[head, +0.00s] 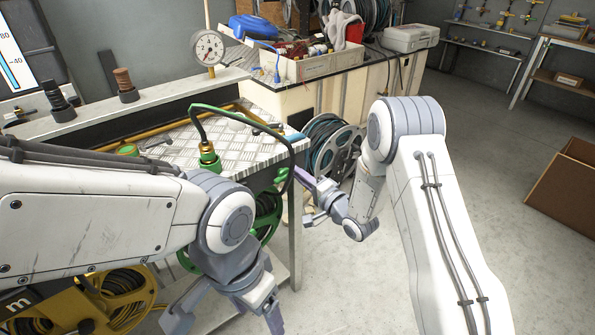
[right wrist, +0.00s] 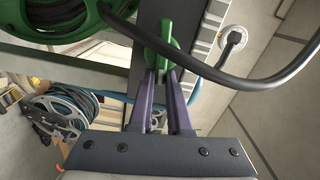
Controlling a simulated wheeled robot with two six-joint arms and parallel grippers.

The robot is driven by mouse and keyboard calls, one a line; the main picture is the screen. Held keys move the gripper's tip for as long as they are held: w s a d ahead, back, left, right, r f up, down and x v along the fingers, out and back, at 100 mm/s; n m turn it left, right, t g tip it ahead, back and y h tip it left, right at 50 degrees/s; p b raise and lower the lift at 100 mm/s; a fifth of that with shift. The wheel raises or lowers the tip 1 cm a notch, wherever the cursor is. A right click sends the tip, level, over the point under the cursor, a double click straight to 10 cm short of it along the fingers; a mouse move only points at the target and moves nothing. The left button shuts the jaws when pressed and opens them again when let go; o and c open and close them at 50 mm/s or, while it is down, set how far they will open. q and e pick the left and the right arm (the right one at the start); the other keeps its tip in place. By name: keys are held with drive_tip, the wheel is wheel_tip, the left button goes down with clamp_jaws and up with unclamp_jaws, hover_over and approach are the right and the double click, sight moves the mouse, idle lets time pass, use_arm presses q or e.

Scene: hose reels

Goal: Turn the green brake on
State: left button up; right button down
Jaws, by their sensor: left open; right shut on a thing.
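The green brake (head: 283,174) is a small green lever at the right end of the metal-topped bench, by the green hose reel (head: 268,222). My right gripper (head: 299,176) is at the brake, its purple fingers shut on it. In the right wrist view the green brake (right wrist: 161,42) stands between the fingertips of my right gripper (right wrist: 160,74). Much of the green reel is hidden behind my left arm. My left gripper (head: 227,317) is open and empty, low at the bottom of the head view.
A dark hose arcs from a green fitting (head: 208,157) over the bench top (head: 240,150) and down near my right gripper. A yellow reel (head: 125,297) is at lower left. A grey reel (head: 335,148) stands behind. The floor to the right is clear before a cardboard box (head: 570,190).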

drive_tip(key=shift+f+m, duration=0.3)
drive_tip(key=shift+m, duration=0.5)
drive_tip(key=c, duration=0.9)
unclamp_jaws()
drive_tip(key=shift+o, duration=0.2)
drive_tip(key=shift+s+d, duration=0.1)
drive_tip(key=v, duration=1)
drive_tip(key=shift+s, duration=0.15)
